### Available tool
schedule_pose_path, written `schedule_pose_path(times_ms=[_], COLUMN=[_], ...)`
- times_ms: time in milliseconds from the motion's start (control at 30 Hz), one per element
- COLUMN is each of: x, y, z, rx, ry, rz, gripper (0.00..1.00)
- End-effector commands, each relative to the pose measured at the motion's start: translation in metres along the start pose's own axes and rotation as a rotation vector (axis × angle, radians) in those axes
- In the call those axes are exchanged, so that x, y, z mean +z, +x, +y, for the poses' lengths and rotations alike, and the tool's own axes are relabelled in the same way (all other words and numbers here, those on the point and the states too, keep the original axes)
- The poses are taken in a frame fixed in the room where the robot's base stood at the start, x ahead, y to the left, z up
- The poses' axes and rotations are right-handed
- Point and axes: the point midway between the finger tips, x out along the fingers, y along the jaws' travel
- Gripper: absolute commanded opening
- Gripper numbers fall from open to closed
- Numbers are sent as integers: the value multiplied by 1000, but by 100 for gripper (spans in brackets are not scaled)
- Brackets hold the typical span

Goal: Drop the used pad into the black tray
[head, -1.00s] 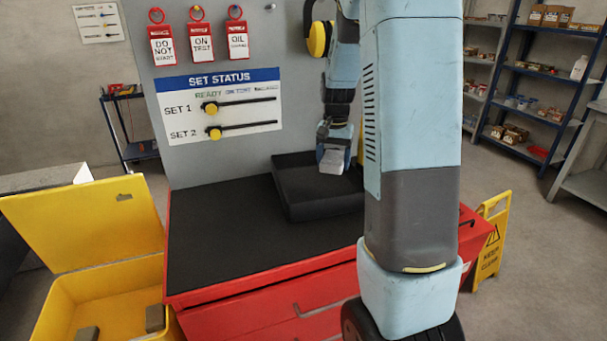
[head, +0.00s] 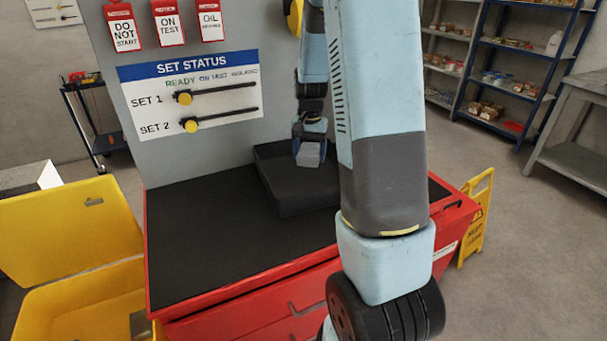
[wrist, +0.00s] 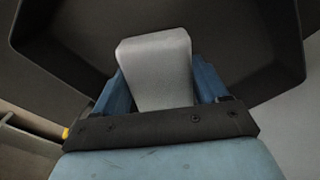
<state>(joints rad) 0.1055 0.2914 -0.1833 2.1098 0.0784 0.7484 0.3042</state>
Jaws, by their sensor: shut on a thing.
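My gripper (head: 311,145) is shut on the used pad (head: 309,154), a small grey block. The pad also shows in the wrist view (wrist: 158,66), between the blue fingers. The black tray (head: 300,205) sits on the dark top of the red cabinet, close to the upright panel. In the head view the pad appears over the tray's opening. In the wrist view the dark tray interior lies behind the pad, with the tray's rim (wrist: 276,90) curving around to the right. I cannot tell the exact height of the pad above the tray floor. My arm hides the tray's right side.
The red cabinet's black top (head: 210,240) is clear left of the tray. A yellow open-lidded bin (head: 75,230) stands at left. The grey panel carries a status board (head: 190,95) and red tags (head: 168,24). A yellow floor sign (head: 478,220) stands at right.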

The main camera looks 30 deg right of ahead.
Motion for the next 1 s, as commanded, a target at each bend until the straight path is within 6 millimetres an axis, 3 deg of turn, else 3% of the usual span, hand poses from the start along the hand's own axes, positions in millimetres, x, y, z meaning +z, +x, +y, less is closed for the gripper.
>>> schedule_pose_path(times_ms=[500,533,800,1000], x=[0,0,0,0], y=[11,11,11,11], z=[0,0,0,1], rx=[0,0,0,0], ry=[0,0,1,1], rz=[0,0,0,0], gripper=[44,76,100,100])
